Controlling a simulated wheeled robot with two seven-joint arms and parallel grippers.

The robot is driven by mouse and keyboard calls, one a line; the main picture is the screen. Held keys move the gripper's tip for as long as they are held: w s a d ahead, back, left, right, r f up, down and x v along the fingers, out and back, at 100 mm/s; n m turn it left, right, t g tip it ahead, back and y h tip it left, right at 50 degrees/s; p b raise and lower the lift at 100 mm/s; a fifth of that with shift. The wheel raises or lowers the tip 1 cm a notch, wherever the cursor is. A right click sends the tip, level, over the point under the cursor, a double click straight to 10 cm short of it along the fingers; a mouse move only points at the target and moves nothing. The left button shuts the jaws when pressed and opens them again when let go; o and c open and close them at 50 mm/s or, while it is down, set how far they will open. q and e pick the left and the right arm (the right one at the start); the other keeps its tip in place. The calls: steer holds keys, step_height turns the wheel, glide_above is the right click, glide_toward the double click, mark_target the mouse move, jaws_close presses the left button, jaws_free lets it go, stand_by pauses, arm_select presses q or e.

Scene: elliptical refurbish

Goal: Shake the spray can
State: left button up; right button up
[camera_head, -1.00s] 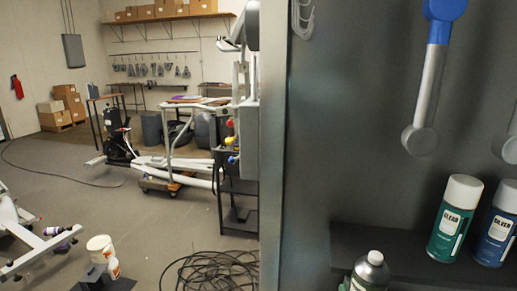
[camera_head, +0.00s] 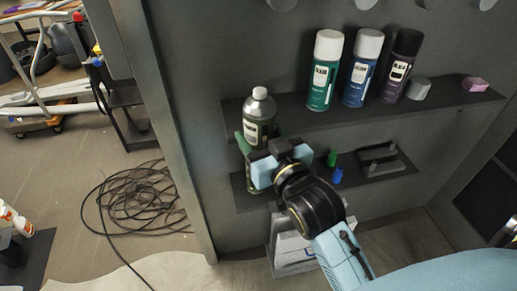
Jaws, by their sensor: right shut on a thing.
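My right gripper (camera_head: 272,163) is shut on a dark can (camera_head: 259,120) with a light label, a rounded shoulder and a pale cap. I take it to be the spray can. It looks close to upright, at the left end of the shelves. The gripper covers its middle, and part of its lower body shows below the fingers. I cannot tell whether its base touches the lower shelf. A green piece shows just left of the can; I cannot tell what it is. My left gripper is not in view.
The upper shelf (camera_head: 440,105) holds a green can (camera_head: 325,70), a blue can (camera_head: 362,68), a purple can with black cap (camera_head: 400,66), a grey cap and a pink block (camera_head: 475,84). Small green and blue items and a dark tool (camera_head: 380,158) are on the lower shelf. Coiled cable (camera_head: 135,205) lies on the floor.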

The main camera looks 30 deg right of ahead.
steer(key=shift+f, duration=2.45)
steer(key=shift+r, duration=0.1)
